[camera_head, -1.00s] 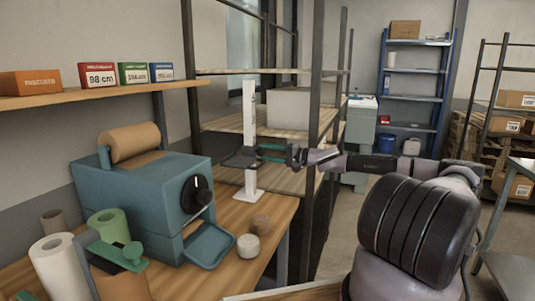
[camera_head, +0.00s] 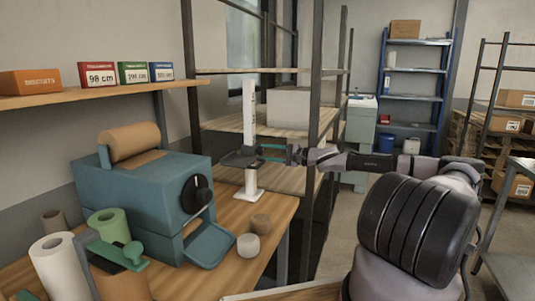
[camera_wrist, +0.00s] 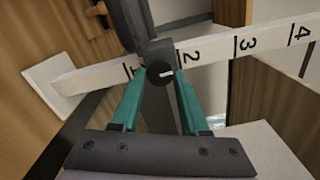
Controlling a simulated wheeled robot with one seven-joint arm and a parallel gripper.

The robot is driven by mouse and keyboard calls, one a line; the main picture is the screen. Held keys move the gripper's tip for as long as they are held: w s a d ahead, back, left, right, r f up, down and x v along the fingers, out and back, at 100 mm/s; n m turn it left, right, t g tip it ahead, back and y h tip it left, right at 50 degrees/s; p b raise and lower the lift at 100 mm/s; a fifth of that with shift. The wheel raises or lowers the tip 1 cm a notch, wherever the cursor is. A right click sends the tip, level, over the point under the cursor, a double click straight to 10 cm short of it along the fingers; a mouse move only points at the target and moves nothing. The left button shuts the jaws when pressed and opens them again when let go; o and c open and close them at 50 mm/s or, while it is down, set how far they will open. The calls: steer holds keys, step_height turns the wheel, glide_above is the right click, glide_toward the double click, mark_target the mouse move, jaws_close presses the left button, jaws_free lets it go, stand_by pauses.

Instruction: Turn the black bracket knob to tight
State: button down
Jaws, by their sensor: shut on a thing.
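The black bracket knob (camera_wrist: 160,73) shows in the wrist view as a round black knob with a short white mark. It sits on a dark bracket (camera_wrist: 142,22) around a white upright post marked with numbers (camera_wrist: 205,48), near the 2. My gripper (camera_wrist: 159,82) has teal fingers that converge on the knob and are shut on it. In the head view, my gripper (camera_head: 262,153) reaches in from the right to the bracket (camera_head: 238,158) on the white post (camera_head: 249,115). The post stands on a white base on the wooden bench. No tight or loose label is readable.
A teal machine (camera_head: 140,200) with a paper roll and a black dial (camera_head: 197,194) stands left of the post. A shelf rack (camera_head: 315,120) stands close behind the post.

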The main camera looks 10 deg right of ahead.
steer(key=shift+c, duration=2.2)
jaws_free()
steer(key=shift+d, duration=0.15)
steer(key=v, duration=1)
steer(key=shift+s+d, duration=0.25)
